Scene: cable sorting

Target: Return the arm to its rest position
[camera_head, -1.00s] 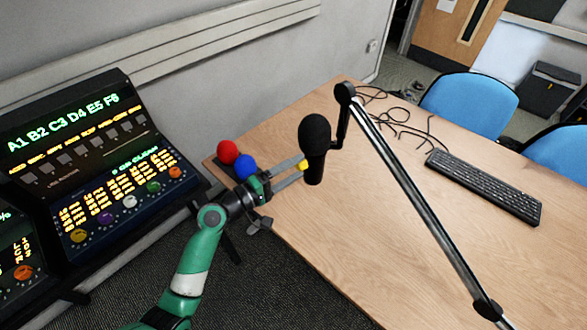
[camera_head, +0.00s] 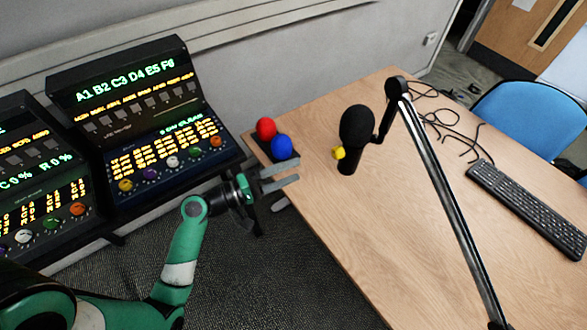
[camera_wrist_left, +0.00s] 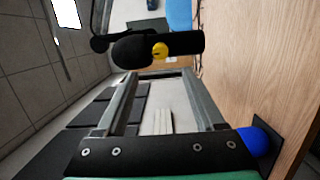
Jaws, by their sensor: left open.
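My left gripper (camera_head: 291,169) is open and empty at the left edge of the table, in front of the balls. In the left wrist view its two fingers (camera_wrist_left: 157,77) stand apart. The black microphone (camera_head: 357,128) stands upright over the table, to the right of the gripper and clear of it. A small yellow piece (camera_head: 338,153) sits against the microphone's side and also shows in the left wrist view (camera_wrist_left: 160,51). My right gripper is not in view.
A red ball (camera_head: 266,128) and a blue ball (camera_head: 281,147) sit on a dark base at the table corner. A boom arm (camera_head: 437,180) slants across the table (camera_head: 345,225). A keyboard (camera_head: 525,208), cables (camera_head: 440,122) and a control console (camera_head: 165,135) are around.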

